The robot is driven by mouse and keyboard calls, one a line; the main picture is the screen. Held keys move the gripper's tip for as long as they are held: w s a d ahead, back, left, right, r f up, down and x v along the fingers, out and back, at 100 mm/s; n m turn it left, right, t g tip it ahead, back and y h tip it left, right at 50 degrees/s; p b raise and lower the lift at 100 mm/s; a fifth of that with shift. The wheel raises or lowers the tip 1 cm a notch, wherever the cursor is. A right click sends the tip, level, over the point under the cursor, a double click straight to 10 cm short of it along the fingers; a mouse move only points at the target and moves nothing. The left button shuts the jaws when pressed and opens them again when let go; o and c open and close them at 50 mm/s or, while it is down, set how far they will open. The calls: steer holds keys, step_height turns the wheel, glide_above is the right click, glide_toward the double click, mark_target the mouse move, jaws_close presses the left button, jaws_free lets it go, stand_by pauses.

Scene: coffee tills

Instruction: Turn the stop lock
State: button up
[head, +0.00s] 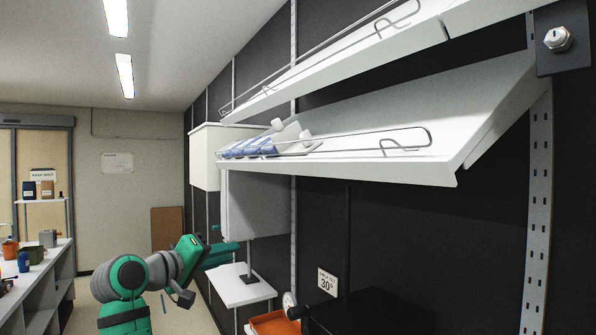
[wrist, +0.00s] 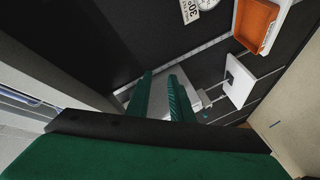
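A lock-like silver fitting (head: 557,39) with a pale centre sits on a dark plate at the top right of the head view. I take it to be the stop lock, but no label shows. It is not visible in the wrist view. My gripper (head: 230,250) is low and left of centre in the head view, far from the lock and below the white shelves. In the wrist view my gripper (wrist: 162,84) shows two green fingers with a gap between them. It is open and holds nothing that I can see.
A sloped white shelf (head: 400,172) with wire rail and blue-white items (head: 250,147) juts between my gripper and the lock. A small white shelf (head: 240,289) lies by my gripper. An orange tray (head: 274,323) is lower down. A counter (head: 45,278) stands left.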

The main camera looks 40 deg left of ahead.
steer(key=s+d+r+m+h, duration=0.1)
steer(key=s+d+r, duration=0.2)
steer(key=r, duration=0.6)
steer(key=s+d+r+m, duration=0.2)
steer(key=s+r, duration=0.2)
steer(key=r, duration=0.5)
steer(key=m+g, duration=0.3)
steer(key=m, duration=0.2)
glide_toward(303, 133)
steer(key=shift+h, duration=0.4)
steer(key=x, duration=0.8)
steer(key=shift+w+a+f, duration=0.1)
steer(key=shift+w+a, duration=0.15)
steer(key=shift+a, duration=0.05)
steer(key=shift+s+a, duration=0.1)
steer(key=shift+a, duration=0.05)
steer(key=shift+c, duration=0.9)
steer(key=shift+d, duration=0.2)
jaws_close()
